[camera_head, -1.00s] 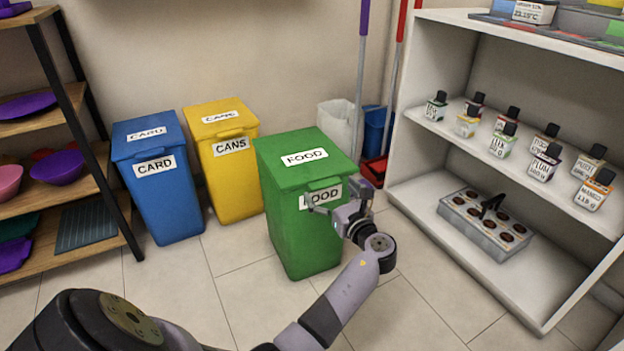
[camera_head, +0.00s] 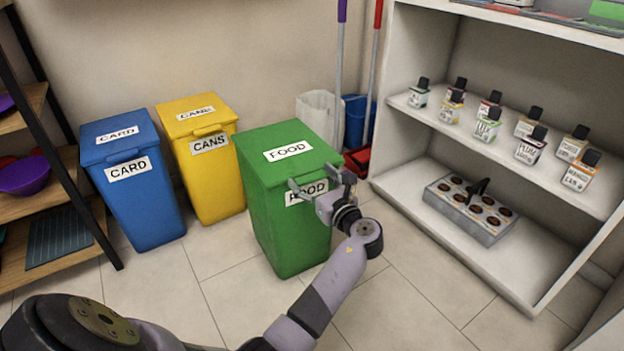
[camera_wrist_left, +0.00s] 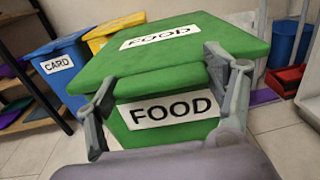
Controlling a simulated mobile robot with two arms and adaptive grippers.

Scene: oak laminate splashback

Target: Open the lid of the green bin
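The green bin (camera_head: 275,225) with FOOD labels stands on the floor, and its green lid (camera_head: 255,148) is shut. My left gripper (camera_head: 314,179) is at the bin's front, close to the lid's front edge and over part of the front label. In the left wrist view the fingers (camera_wrist_left: 165,72) are spread wide, with the lid (camera_wrist_left: 245,38) and the front FOOD label between and behind them. Nothing is held. Whether a fingertip touches the lid is unclear. My right gripper is not in view.
A yellow CANS bin (camera_head: 215,170) and a blue CARD bin (camera_head: 145,205) stand left of the green bin. A white shelf unit (camera_head: 430,155) with bottles is at right. A blue bucket (camera_head: 355,122) and red dustpan (camera_head: 357,160) are behind. Floor in front is partly clear.

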